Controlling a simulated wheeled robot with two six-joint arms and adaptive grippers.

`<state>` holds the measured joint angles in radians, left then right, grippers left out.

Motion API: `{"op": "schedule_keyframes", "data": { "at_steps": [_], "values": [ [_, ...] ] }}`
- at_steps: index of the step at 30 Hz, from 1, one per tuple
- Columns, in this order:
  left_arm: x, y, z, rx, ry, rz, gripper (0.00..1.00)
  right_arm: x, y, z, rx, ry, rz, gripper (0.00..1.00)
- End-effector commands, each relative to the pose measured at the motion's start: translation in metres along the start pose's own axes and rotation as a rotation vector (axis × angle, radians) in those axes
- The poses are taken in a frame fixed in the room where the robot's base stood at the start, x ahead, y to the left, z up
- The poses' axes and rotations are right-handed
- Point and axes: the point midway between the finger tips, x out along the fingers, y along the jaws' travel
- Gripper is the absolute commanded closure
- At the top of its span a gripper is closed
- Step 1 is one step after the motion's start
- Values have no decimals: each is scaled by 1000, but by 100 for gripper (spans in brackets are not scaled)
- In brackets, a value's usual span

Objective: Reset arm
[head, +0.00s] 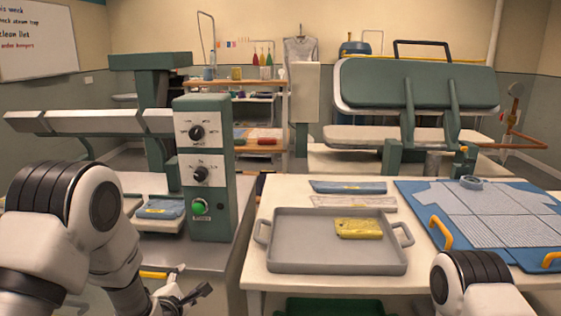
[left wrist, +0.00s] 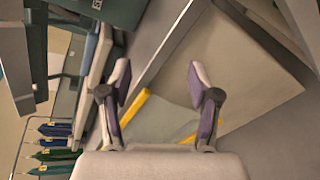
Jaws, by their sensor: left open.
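My left gripper (head: 196,294) is low in the head view, in front of the press with the control box. In the left wrist view its two fingers (left wrist: 160,82) are spread wide apart, with nothing gripped between them. A grey-green piece (left wrist: 165,120) with yellow handle-like edges shows beyond and below the fingers; how far it is from them I cannot tell. A yellow bar (head: 154,275) also shows beside the gripper in the head view. My right arm shows only as a link at the lower right, and its gripper is out of view.
A press with a green-grey control box (head: 203,168) stands close by the left arm. A grey tray (head: 290,267) holding a yellow folded cloth (head: 358,228) lies on the white table (head: 256,270). A blue board (head: 424,207) lies right of it. Hangers (left wrist: 52,142) hang at left in the wrist view.

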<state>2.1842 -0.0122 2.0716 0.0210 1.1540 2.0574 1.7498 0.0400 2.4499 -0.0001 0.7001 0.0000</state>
Motion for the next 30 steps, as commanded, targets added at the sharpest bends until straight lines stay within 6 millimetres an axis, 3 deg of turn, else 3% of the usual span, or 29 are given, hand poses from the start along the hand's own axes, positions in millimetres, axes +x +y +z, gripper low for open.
{"op": "schedule_keyframes", "data": {
  "at_steps": [1,5,7,9,13,15,19,24,30],
  "values": [
    [-9,-42,-25,22,48,-88,38,0,0,0,0,0,0,60],
    [-50,-139,-81,195,146,-337,38,0,0,0,0,0,0,60],
    [-84,-187,-108,333,169,-492,38,0,0,0,0,0,0,60],
    [-125,-231,-133,504,160,-667,38,0,0,0,0,0,0,60],
    [-218,-292,-167,907,-9,-1029,38,0,0,0,0,0,0,60],
    [-256,-304,-172,1137,-187,-1171,38,-1,0,0,0,0,0,60],
    [-292,-310,-174,1479,-527,-1284,38,0,0,0,0,0,0,60],
    [-298,-312,-174,1688,-746,-1279,38,0,0,0,0,0,0,60],
    [-297,-311,-174,1706,-759,-1272,38,0,0,0,0,0,0,60]
  ]
}}
